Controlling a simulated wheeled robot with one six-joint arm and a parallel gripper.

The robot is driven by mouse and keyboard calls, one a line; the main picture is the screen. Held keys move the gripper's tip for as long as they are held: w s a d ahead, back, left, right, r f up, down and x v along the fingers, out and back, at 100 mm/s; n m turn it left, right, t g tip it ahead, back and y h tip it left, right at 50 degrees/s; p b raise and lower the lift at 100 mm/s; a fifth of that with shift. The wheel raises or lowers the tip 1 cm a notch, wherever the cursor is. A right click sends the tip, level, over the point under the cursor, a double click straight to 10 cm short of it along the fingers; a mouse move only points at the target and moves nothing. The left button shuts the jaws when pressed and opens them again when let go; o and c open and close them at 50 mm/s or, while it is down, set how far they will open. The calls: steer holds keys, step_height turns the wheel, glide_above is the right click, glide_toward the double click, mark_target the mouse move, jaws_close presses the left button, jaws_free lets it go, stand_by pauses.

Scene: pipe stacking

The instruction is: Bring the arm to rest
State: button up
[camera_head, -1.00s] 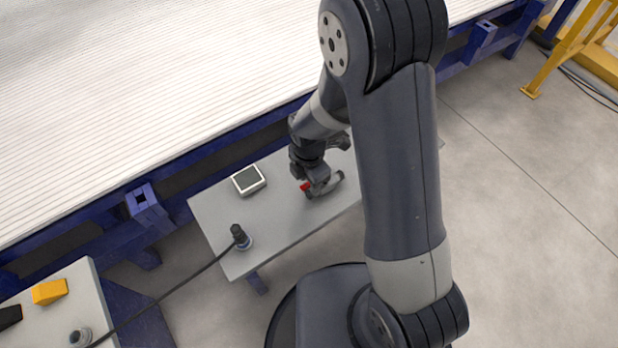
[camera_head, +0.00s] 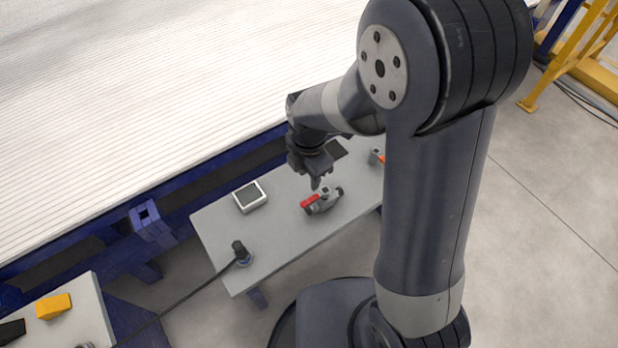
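My gripper (camera_head: 316,180) hangs over the grey table in the camera_head view, at the end of my bent arm. Its fingers point down, just above and behind a dark grey tool with a red part (camera_head: 322,201) lying on the table. The gripper appears apart from the tool. Its fingers are small and dark, and their opening cannot be made out. My upper arm hides the right part of the table.
The grey table (camera_head: 215,225) holds a white-framed square device (camera_head: 250,197), a dark connector with a cable (camera_head: 241,252), a dark flat item (camera_head: 336,149) and a partly hidden orange-tipped object (camera_head: 377,156). A blue-framed rack of white pipes (camera_head: 150,90) stands behind. A yellow block (camera_head: 53,306) lies on another table.

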mark_target(309, 200)
stand_by(0.3)
step_height(309, 200, down, 11)
steer(key=shift+b, duration=1.2)
steer(key=shift+a+r, duration=0.1)
